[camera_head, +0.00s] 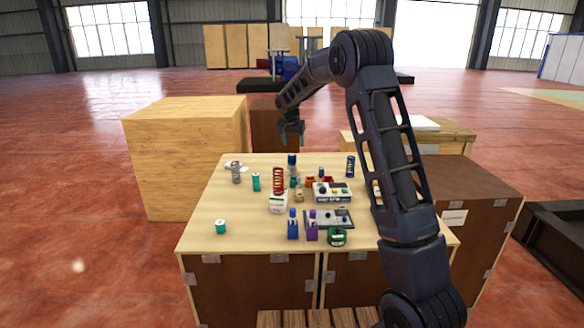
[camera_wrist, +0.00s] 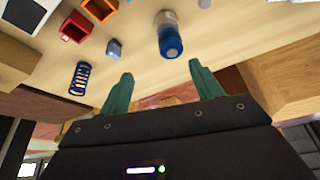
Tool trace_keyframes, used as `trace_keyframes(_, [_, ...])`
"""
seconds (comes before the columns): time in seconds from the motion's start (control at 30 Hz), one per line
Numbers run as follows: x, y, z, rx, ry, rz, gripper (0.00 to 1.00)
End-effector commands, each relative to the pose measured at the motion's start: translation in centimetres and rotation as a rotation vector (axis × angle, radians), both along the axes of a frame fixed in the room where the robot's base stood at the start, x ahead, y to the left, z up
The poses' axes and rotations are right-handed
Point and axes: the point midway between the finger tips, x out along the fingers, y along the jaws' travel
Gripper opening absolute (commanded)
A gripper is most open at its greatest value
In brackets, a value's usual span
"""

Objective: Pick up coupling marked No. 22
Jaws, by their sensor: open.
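I cannot read a No. 22 mark on any part, so I cannot tell which one is that coupling. A blue and grey cylindrical part (camera_wrist: 170,42) lies ahead of my gripper (camera_wrist: 160,82) in the wrist view. It looks like the upright blue-topped part (camera_head: 292,161) at the table's far edge in the head view. My gripper, seen in the head view too (camera_head: 291,140), is open and empty, above and just beyond that far edge. Other candidate parts are a grey metal fitting (camera_head: 236,174) and teal cylinders (camera_head: 256,182) on the left of the table.
The wooden table (camera_head: 205,222) also holds a red spring (camera_head: 279,181), a blue spring (camera_head: 351,166), blue (camera_head: 293,225) and purple (camera_head: 312,226) bottles, a green round part (camera_head: 337,237) and a control box (camera_head: 334,192). A large wooden crate (camera_head: 185,160) stands to the left. The table's front left is mostly bare.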

Motion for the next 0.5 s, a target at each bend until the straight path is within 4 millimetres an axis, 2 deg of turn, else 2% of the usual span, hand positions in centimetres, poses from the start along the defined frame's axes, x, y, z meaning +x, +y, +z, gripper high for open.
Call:
trace_keyframes(0.1, [1.2, 1.3, -1.4, -0.003, -0.003, -0.005, 0.65])
trace_keyframes(0.2, [1.6, 1.7, -1.9, -0.004, -0.005, -0.008, 0.65])
trace_keyframes(0.37, [2.0, 1.6, -3.0, -0.005, -0.004, -0.01, 0.65])
trace_keyframes(0.5, [2.7, 1.4, -4.7, -0.005, -0.003, -0.009, 0.65])
